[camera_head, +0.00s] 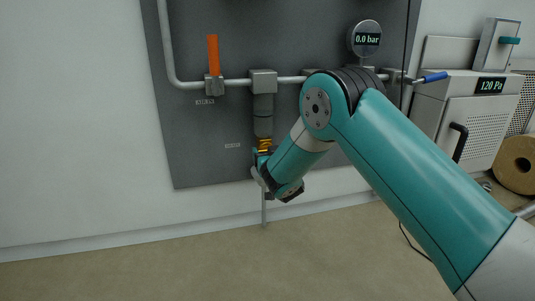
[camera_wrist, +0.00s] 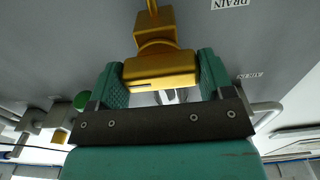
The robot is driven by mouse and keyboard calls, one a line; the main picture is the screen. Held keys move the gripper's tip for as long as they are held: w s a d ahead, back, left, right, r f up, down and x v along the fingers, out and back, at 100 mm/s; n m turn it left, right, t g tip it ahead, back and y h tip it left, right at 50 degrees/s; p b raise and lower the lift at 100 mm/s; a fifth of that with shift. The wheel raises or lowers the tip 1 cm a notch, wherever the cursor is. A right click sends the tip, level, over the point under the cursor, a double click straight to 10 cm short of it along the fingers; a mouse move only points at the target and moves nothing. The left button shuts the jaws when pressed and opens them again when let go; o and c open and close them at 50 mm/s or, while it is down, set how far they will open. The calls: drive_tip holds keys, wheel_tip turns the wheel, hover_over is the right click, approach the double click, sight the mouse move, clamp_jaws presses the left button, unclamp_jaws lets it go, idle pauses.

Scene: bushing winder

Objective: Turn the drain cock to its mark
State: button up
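The drain cock (camera_wrist: 160,67) is a brass-yellow fitting with a broad slotted block at its near end. In the head view its yellow part (camera_head: 265,143) shows small under the grey vertical pipe, just above my gripper. My gripper (camera_wrist: 163,77) has one teal ribbed finger on each side of the block. Both fingers appear to touch its sides, with no clear gap. In the head view my gripper (camera_head: 259,163) is partly hidden by my wrist. A DRAIN label (camera_wrist: 230,4) is upside down at the top of the wrist view. I cannot make out the mark.
An orange lever (camera_head: 213,55) stands upright on the horizontal pipe, left of the drain. A gauge (camera_head: 367,40) reads 0.0 bar. A blue-handled lever (camera_head: 432,77) and a cabinet (camera_head: 481,130) reading 120 Pa are at the right. The floor below is clear.

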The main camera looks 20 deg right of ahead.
drive_tip(key=shift+c, duration=0.7)
drive_tip(key=shift+p, duration=0.3)
drive_tip(key=n+p, duration=0.2)
drive_tip(key=n, duration=0.1)
drive_tip(key=shift+r, duration=0.15)
drive_tip(key=n+p, duration=0.5)
drive_tip(key=shift+d+n, duration=0.1)
drive_tip(key=shift+n, duration=0.2)
drive_tip(key=n+p, duration=0.4)
drive_tip(key=n, duration=0.1)
drive_tip(key=shift+n+p, duration=1.45)
drive_tip(key=shift+n, duration=0.75)
drive_tip(key=shift+f, duration=0.2)
